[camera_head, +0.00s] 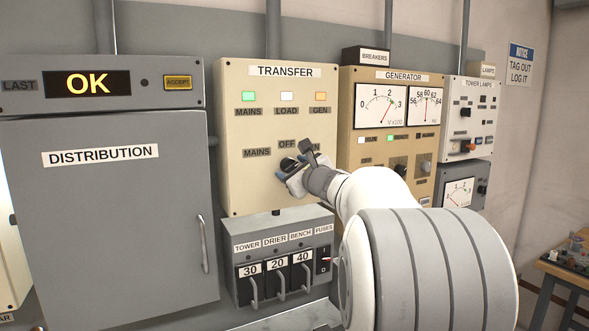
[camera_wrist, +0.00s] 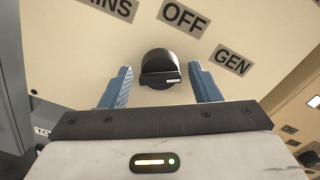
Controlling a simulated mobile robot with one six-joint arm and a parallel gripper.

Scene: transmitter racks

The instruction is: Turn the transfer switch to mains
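The transfer panel (camera_head: 240,185) is a cream box with a black rotary transfer switch (camera_head: 287,164) under the labels MAINS, OFF and GEN. The wrist view shows the switch's dark knob (camera_wrist: 160,66) close up, with a pale mark at its lower right, on the GEN side. My gripper (camera_head: 293,178) is at the switch and partly covers it and the GEN label in the head view. In the wrist view its two blue fingers (camera_wrist: 160,78) stand either side of the knob with gaps, open and not gripping. The MAINS lamp (camera_head: 248,97) is green, the LOAD lamp (camera_head: 286,97) whitish, the GEN lamp (camera_head: 320,97) amber.
The generator panel (camera_head: 352,135) is close on the right, partly behind my arm.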

